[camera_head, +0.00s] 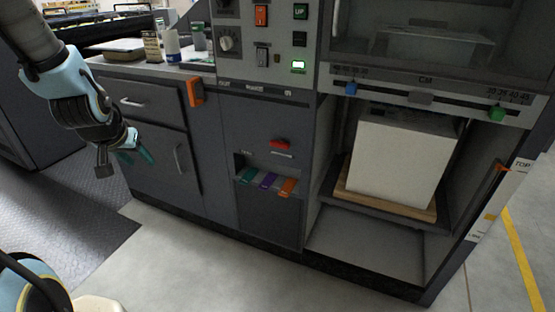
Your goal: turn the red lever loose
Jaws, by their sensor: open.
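The red lever (280,143) is a small red handle on the dark front of the machine's middle panel. It sits above a recess with a row of coloured levers and lies roughly level, with a pale label strip just under it. My gripper (126,160) hangs at the left, pointing down in front of the grey cabinet. Its fingers are apart, and I see nothing between them. It is well to the left of the red lever and not touching it.
Teal (247,174), purple (267,181) and orange (288,187) levers sit below the red one. An orange handle (195,92) sticks out at the cabinet's upper corner. A white paper stack (400,160) fills the right bay. The floor (190,262) in front is clear.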

